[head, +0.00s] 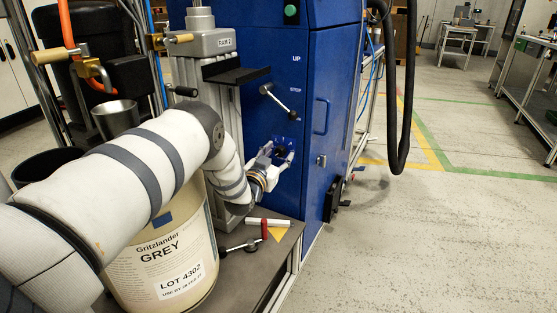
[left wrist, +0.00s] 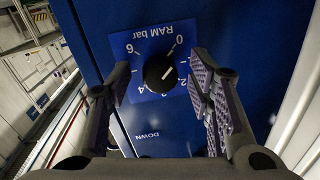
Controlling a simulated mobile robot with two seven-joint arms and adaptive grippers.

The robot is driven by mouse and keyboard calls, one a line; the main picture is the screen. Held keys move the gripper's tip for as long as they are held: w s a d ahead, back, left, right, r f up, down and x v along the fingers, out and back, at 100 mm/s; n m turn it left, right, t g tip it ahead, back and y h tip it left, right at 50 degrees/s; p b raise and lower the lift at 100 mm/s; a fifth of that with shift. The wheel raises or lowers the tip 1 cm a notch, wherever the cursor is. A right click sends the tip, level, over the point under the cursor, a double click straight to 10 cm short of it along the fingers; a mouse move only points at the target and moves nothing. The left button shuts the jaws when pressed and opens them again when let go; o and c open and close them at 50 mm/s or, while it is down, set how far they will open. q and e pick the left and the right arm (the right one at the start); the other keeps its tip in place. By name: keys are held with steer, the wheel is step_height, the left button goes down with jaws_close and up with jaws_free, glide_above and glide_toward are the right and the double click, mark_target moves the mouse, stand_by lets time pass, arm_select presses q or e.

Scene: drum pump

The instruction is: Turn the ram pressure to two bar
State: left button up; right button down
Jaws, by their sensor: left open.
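The ram pressure knob (left wrist: 160,73) is black and round, on a blue dial plate (left wrist: 131,68) marked "RAM bar" with numbers from 0 to 6. Its white pointer line is aimed to the upper right in the left wrist view, around the 0 to 1 side; the exact reading is hard to tell. My left gripper (left wrist: 163,92) is open, its fingers on either side of the knob with visible gaps. In the head view my left gripper (head: 281,158) is at the blue cabinet's front, hiding much of the dial. My right gripper is not in view.
The blue cabinet (head: 335,70) carries a lever (head: 280,101) above the dial. A "GREY" drum (head: 160,262) stands below my left arm. A black hose (head: 401,110) hangs at the right, with open floor beyond.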

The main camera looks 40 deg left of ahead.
arm_select(q)
jaws_close()
steer(key=shift+m, duration=0.3)
steer(key=m, duration=0.3)
steer(key=shift+m+p, duration=0.3)
steer(key=shift+m, duration=0.1)
steer(key=m, duration=0.4)
steer(key=shift+a+m+t, duration=0.1)
steer(key=shift+m+t, duration=0.3)
steer(key=m, duration=0.4)
steer(key=shift+f+m+h+b, duration=0.1)
steer(key=shift+m+h+b, duration=0.2)
steer(key=shift+m, duration=0.1)
steer(key=m, duration=0.4)
steer(key=shift+s+a+t+b, duration=0.1)
steer(key=shift+t+b, duration=0.2)
steer(key=shift+b, duration=0.1)
steer(key=shift+m, duration=0.4)
